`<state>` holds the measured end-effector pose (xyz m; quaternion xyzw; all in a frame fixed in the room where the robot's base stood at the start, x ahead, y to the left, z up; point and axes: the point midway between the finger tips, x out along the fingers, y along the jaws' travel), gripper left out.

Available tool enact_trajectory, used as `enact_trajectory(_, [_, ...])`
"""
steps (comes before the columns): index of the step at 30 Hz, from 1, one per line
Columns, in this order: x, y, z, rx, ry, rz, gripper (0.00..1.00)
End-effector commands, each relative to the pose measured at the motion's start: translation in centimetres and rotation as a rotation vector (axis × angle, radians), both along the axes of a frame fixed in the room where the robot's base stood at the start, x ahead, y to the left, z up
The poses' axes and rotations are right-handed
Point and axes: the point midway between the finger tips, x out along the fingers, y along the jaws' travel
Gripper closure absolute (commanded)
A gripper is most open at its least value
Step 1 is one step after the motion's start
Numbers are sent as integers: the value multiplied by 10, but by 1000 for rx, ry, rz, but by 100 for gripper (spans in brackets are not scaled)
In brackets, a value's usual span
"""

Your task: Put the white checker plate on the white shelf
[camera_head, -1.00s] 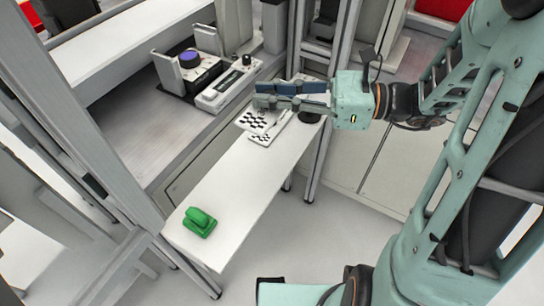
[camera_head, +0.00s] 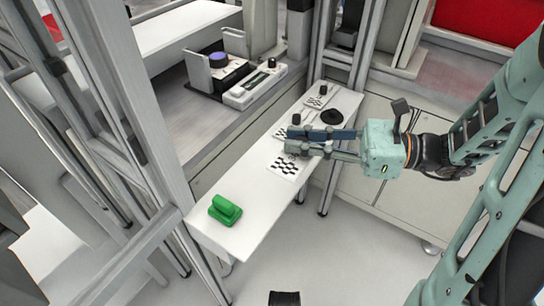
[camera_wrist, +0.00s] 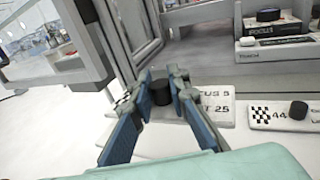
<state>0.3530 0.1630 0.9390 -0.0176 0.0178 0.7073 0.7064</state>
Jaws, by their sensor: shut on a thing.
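My gripper (camera_head: 288,143) is shut on the black knob (camera_wrist: 161,92) of a white checker plate (camera_head: 285,166). The plate's black checks show in the head view, and printed text shows in the wrist view. The plate is over the middle of the long white shelf (camera_head: 235,236), close to its surface; whether it touches cannot be told. A second checker plate (camera_head: 280,134) with a black knob lies just beyond it, partly behind my fingers. It also shows at the right of the wrist view (camera_wrist: 262,114). A third checker plate (camera_head: 315,101) lies at the shelf's far end.
A green object (camera_head: 225,210) stands at the shelf's near end, with bare shelf between it and the held plate. A black disc (camera_head: 331,117) lies near the far end. A metal frame post (camera_head: 153,120) and a bench with devices (camera_head: 255,85) stand at the left.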

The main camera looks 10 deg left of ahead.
Motion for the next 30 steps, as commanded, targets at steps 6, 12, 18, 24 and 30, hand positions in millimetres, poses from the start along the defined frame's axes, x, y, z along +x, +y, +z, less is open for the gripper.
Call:
enact_trajectory(6, [23,46,-35,2,4,5,100])
enact_trajectory(12, [35,67,-63,0,2,1,100])
enact_trajectory(18, [40,75,-71,1,0,0,100])
enact_trajectory(24, [42,80,-99,1,4,0,100])
enact_trajectory(30, [42,80,-108,1,-1,-1,100])
